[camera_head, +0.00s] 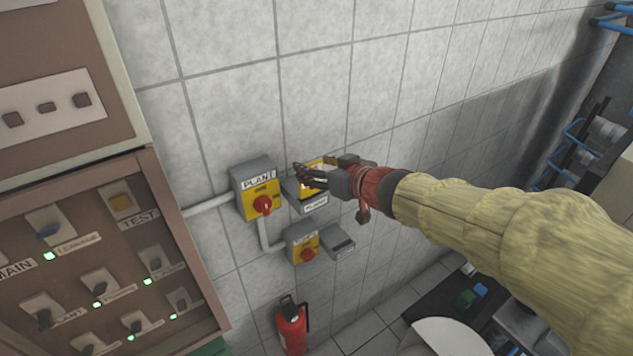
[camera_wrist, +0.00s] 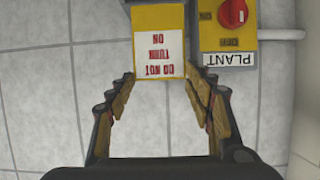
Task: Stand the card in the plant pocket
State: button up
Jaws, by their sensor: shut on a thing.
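The card (camera_wrist: 158,52) is yellow and white with red lettering, upside down in the wrist view. My gripper (camera_wrist: 160,80) is shut on it, one finger at each side edge. In the head view my gripper (camera_head: 304,177) is at the wall, just right of the PLANT switch box, and partly covers the card (camera_head: 322,164). The plant pocket (camera_head: 316,208) is a grey holder with a white label, right of that box. The card's yellow end is at the pocket; I cannot tell whether it is inside. Much of the pocket is hidden.
The PLANT switch box (camera_head: 257,190) has a red knob and stands close beside the card. A second switch box (camera_head: 302,243) with its own grey pocket (camera_head: 342,248) is below. A switch cabinet (camera_head: 100,250) is at left. A fire extinguisher (camera_head: 291,328) stands below.

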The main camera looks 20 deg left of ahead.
aim_at(317, 179)
jog(key=shift+w+a+f, duration=0.1)
jog(key=shift+w+f, duration=0.25)
jog(key=shift+f, duration=0.1)
jog(key=shift+w+f+b, duration=0.15)
jog(key=shift+f+b, duration=0.3)
jog(key=shift+f, duration=1.25)
jog(key=shift+f, duration=0.2)
jog(key=o, duration=1.1)
jog(key=shift+r, duration=0.15)
